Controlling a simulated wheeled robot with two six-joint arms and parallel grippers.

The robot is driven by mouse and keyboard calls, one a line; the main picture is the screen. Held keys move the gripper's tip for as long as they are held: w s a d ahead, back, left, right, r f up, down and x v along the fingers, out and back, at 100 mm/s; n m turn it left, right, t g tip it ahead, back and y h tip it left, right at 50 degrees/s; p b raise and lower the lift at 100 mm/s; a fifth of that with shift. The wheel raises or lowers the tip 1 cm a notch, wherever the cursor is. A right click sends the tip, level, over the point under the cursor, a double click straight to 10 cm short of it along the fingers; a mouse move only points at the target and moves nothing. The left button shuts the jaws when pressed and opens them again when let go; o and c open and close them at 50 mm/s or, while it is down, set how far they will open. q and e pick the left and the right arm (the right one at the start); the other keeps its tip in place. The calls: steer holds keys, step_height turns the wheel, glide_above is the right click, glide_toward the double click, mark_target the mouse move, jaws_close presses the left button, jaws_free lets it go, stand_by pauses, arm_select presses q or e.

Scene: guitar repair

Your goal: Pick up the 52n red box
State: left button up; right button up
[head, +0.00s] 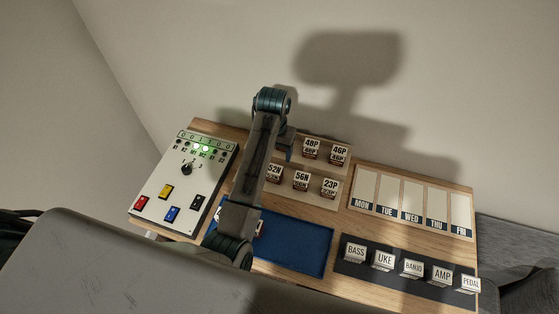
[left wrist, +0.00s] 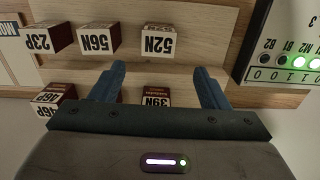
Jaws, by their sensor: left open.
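The 52N red box (head: 274,172) stands on the lower step of the wooden rack in the head view, partly hidden behind my left arm. In the left wrist view the 52N box (left wrist: 160,41) appears upside down, its white label facing up. My left gripper (left wrist: 158,69) is open and empty. Its two blue fingers are spread to either side of the 52N box's line, with the box just beyond the fingertips and apart from them. In the head view the left gripper (head: 285,146) hangs over the rack, its fingers mostly hidden. My right gripper is not in view.
Neighbouring boxes are 56N (head: 301,180), 23P (head: 330,187), 48P (head: 311,148) and 46P (head: 339,154). A 39N box (left wrist: 156,97) sits between the fingers, partly covered. A switch panel (head: 176,187) stands left, a blue tray (head: 300,240) in front.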

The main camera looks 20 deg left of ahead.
mark_target(274, 169)
arm_select(q)
steer(key=s+f, duration=0.1)
steer(key=s+f+p, duration=0.1)
steer(key=f, duration=0.1)
steer(key=shift+f, duration=0.3)
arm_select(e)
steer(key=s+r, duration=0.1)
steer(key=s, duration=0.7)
arm_select(q)
steer(key=f+p, duration=0.1)
steer(key=f, duration=0.1)
steer(key=w+f+p, duration=0.1)
steer(key=f, duration=0.1)
steer(key=shift+d+f+p, duration=0.1)
steer(key=shift+f+p, duration=0.2)
steer(key=shift+f, duration=0.75)
steer(key=c, duration=1.1)
steer(key=shift+c, duration=0.2)
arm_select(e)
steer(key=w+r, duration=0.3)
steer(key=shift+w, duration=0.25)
